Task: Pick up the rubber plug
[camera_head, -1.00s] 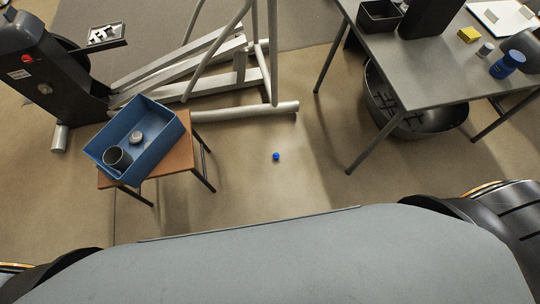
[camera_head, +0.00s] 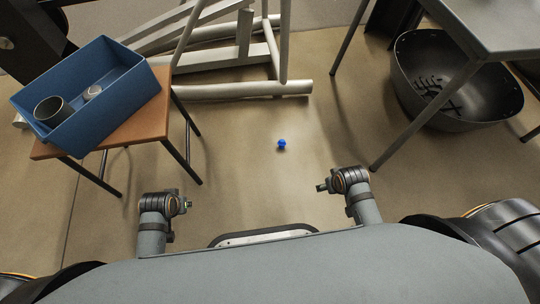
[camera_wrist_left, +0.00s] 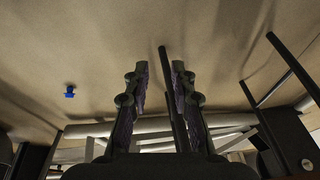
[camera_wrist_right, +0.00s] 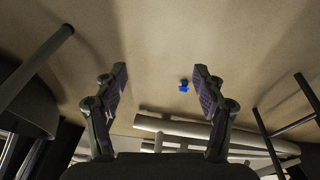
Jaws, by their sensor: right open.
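A small blue plug (camera_head: 281,145) lies on the bare floor near the middle of the head view, touching nothing else. It also shows at the left of the left wrist view (camera_wrist_left: 70,92) and just beside the right fingertip in the right wrist view (camera_wrist_right: 184,86). My right gripper (camera_head: 321,187) is in front of the plug and to its right, apart from it. Its fingers are wide apart and empty in the right wrist view (camera_wrist_right: 160,72). My left gripper (camera_head: 187,204) is farther off to the left. Its fingers are parted less widely, with nothing between them (camera_wrist_left: 159,70).
A blue bin (camera_head: 140,93) holding a dark cup (camera_head: 52,110) and a small round piece stands on a wooden stool (camera_head: 152,127) at left. A pale frame (camera_head: 230,90) lies behind the plug. A table leg (camera_head: 400,130) and black tub (camera_head: 440,115) are at right.

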